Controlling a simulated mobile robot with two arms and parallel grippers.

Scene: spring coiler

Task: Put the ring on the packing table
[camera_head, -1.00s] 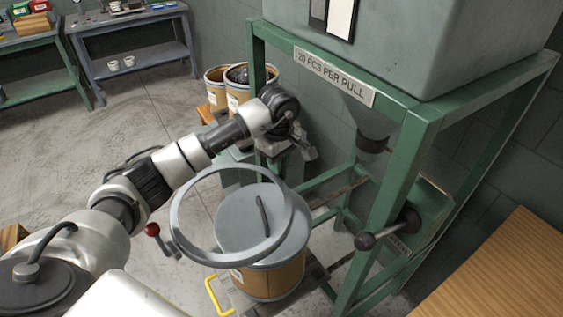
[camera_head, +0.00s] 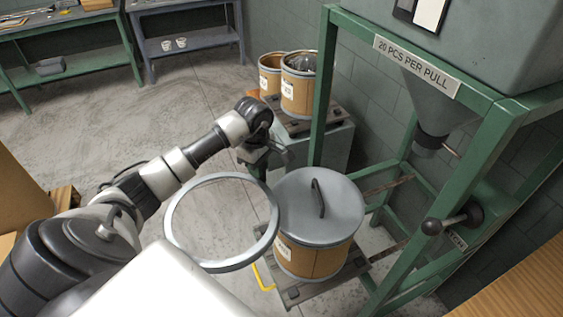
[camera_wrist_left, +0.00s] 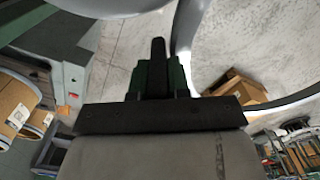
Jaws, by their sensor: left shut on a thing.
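A large grey metal ring (camera_head: 222,266) hangs in the air left of the lidded drum (camera_head: 318,215). My left gripper (camera_head: 278,156) is shut on the ring at its upper right side. In the left wrist view, my left gripper's dark fingers (camera_wrist_left: 158,65) meet the ring's band (camera_wrist_left: 188,30). The exact grip is partly hidden by the gripper. I cannot tell which table is the packing table: a green workbench (camera_head: 75,85) and a grey-blue one (camera_head: 190,52) stand at the back left, and a wooden top (camera_head: 520,285) shows at the lower right. My right gripper is not in view.
A green frame (camera_head: 322,95) with a hopper (camera_head: 425,100) and a lever (camera_head: 450,220) stands at the right. Two open drums (camera_head: 298,90) stand on a platform behind my gripper. Bare concrete floor (camera_head: 130,130) lies open toward the workbenches.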

